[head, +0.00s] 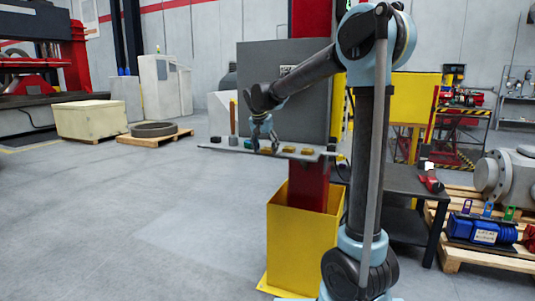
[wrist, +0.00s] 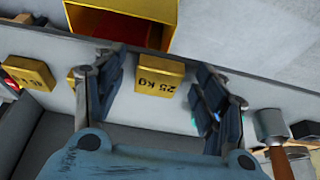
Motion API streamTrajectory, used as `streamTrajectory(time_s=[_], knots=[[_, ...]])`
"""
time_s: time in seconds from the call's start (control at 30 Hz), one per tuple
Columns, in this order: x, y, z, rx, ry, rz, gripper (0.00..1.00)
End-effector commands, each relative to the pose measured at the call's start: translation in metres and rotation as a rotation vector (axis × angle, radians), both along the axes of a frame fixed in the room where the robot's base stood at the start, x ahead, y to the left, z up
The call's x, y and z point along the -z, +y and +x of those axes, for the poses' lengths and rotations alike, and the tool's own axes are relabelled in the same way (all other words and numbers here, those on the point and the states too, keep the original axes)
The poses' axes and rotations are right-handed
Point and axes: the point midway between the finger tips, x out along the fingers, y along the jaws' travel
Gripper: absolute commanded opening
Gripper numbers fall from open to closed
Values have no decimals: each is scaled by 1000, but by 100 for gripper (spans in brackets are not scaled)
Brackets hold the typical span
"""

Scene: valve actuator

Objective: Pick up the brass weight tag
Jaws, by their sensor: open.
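My gripper (head: 265,143) is above a narrow grey shelf (head: 225,148) and points down; it also shows in the wrist view (wrist: 160,95) with its fingers apart. A brass block marked "25 kg" (wrist: 158,77) lies on the shelf, between the two fingers in the wrist view. I cannot tell whether the fingers touch it. A second brass block (wrist: 30,78) with a partly readable kg mark lies farther left. Another brass piece (wrist: 71,80) is mostly hidden behind the left finger. In the head view brass blocks (head: 290,150) sit right of my gripper.
A yellow open-topped bin (head: 300,240) stands below the shelf; it shows at the top of the wrist view (wrist: 120,8). A large grey panel (head: 285,85) rises behind the shelf.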

Motion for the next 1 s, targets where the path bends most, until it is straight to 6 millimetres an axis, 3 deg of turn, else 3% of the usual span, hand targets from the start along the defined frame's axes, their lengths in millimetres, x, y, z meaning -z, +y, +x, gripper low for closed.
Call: streamTrajectory(time_s=[0.07, 0.27, 0.67, 1.0], knots=[[0, 0, 0, 0, 0, 0, 60], [0, 0, 0, 0, 0, 0, 15], [-6, 0, 0, 0, 0, 0, 15], [-60, 0, 0, 0, 0, 0, 15]])
